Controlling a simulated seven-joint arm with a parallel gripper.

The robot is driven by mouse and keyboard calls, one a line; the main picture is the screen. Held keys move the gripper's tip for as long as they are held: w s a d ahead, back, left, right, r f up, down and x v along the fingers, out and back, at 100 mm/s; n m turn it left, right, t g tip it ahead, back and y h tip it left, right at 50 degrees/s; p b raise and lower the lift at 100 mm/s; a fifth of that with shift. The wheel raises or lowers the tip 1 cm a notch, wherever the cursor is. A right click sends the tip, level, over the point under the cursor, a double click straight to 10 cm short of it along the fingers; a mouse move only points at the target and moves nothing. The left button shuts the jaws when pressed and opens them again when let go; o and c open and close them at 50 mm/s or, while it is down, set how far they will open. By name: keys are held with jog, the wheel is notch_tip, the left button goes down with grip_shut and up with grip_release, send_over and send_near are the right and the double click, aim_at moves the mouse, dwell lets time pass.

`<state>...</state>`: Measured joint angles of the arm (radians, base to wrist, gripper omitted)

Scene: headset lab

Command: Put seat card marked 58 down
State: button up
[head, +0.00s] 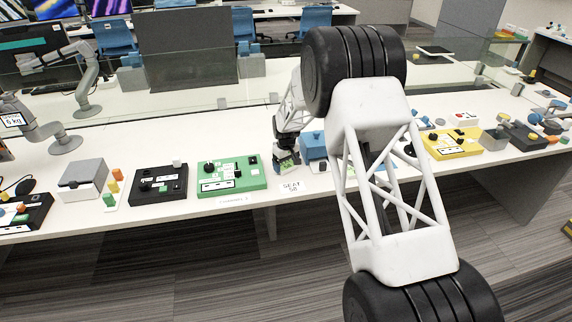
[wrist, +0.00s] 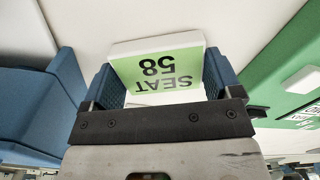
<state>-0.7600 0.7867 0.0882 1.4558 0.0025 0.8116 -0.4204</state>
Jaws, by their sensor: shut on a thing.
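The seat card marked 58 (wrist: 158,68) has a pale green face with dark print and a white edge. In the wrist view it sits between the two blue finger pads of my gripper (wrist: 160,80), and its print reads upside down. My gripper (head: 287,158) is shut on the card, low over the table near its front edge in the head view. Only a small green part of the card (head: 284,154) shows there. A white label reading SEAT 58 (head: 292,187) lies on the table just in front of it. I cannot tell whether the card touches the table.
A green panel box (head: 232,176) stands left of my gripper, and a blue box (head: 314,145) stands close on its right. A black panel box (head: 158,186) and a grey box (head: 83,178) are further left. A yellow panel box (head: 452,144) is on the right, beyond my arm.

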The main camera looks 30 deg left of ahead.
aim_at(287, 165)
jog(key=o, duration=0.8)
jog(key=shift+f, duration=0.1)
jog(key=shift+c, duration=0.2)
notch_tip(287, 165, up, 12)
dwell(0.4)
dwell(0.7)
jog(key=shift+d+r, duration=0.1)
jog(key=shift+r, duration=0.1)
